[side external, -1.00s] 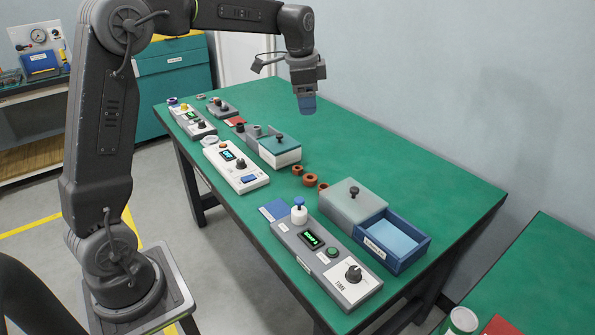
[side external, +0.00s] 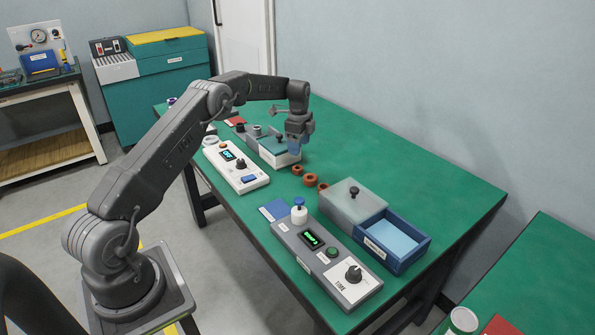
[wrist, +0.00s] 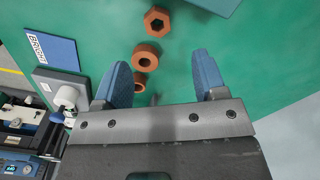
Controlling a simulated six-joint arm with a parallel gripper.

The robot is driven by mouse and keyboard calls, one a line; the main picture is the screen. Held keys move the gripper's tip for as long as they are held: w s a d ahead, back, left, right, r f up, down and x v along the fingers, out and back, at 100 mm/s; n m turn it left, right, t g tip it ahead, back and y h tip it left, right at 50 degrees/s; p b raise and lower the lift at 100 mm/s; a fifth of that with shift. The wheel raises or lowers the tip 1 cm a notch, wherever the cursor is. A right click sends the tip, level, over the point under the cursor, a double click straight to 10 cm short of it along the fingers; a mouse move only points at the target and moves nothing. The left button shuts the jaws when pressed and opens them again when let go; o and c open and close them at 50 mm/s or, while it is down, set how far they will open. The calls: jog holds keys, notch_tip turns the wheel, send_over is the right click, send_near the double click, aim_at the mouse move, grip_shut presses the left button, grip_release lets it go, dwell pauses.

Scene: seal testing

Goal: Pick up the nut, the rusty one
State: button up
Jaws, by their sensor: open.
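Three rust-brown pieces lie in a row on the green table. My gripper (side external: 295,147) is above the table by that box, just behind the row. Its blue fingers (wrist: 160,62) are open and empty, with the nut beyond the tips in the wrist view.
A grey box with a blue drawer (side external: 417,255) is on the right. A grey timer unit (side external: 325,262), a blue card (side external: 272,208) and a white-bodied meter (side external: 236,168) are in front. The table's right rear is clear.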

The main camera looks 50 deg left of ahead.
aim_at(299, 166)
notch_tip(299, 166, down, 9)
jog(key=shift+s+d+r, duration=0.1)
jog(key=shift+d, duration=0.05)
jog(key=c, duration=1)
jog(key=shift+r, duration=0.1)
jog(key=shift+c, duration=0.2)
